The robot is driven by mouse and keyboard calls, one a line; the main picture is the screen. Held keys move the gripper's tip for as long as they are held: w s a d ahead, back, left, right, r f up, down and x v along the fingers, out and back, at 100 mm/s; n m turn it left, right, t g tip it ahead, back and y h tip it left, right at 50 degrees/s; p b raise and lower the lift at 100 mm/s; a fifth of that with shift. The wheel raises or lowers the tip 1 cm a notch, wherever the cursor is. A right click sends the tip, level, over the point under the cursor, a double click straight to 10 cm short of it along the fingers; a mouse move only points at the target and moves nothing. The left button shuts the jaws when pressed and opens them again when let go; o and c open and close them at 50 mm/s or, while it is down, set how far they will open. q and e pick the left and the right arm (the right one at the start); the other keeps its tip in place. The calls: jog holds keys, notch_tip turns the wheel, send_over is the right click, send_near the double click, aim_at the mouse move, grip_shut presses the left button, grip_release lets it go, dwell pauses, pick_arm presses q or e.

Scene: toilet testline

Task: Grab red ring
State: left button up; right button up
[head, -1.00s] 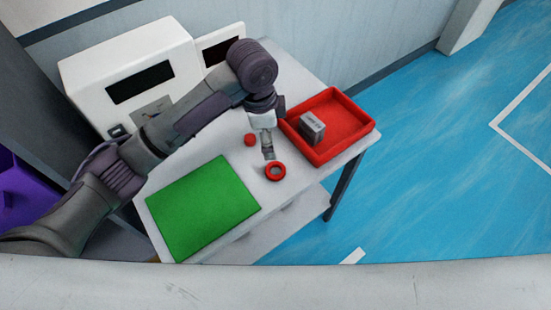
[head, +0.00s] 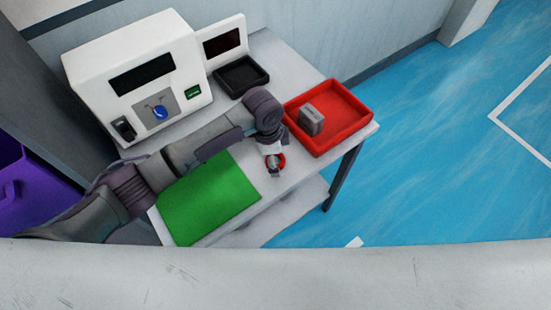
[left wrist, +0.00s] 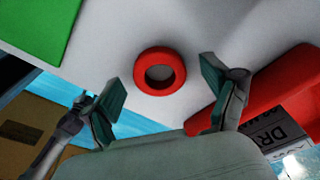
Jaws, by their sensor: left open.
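The red ring (left wrist: 159,71) lies flat on the white table, near its front edge. In the head view the red ring (head: 281,161) is partly hidden by my left gripper (head: 275,170). In the left wrist view my left gripper (left wrist: 162,95) is open, its two fingertips apart on either side of the ring's near part. The ring sits between and slightly beyond the tips, and nothing is held. Whether the fingers touch the table cannot be told. My right gripper is in neither view.
A red tray (head: 366,123) holding a grey box (head: 311,120) stands right of the gripper. A green mat (head: 210,200) lies to the left. Behind are a white machine (head: 135,70) and a black tray (head: 241,75). A cardboard-coloured box (left wrist: 25,130) shows below in the wrist view.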

pick_arm(q)
jog(key=c, duration=1.1)
jog(key=shift+o, duration=0.2)
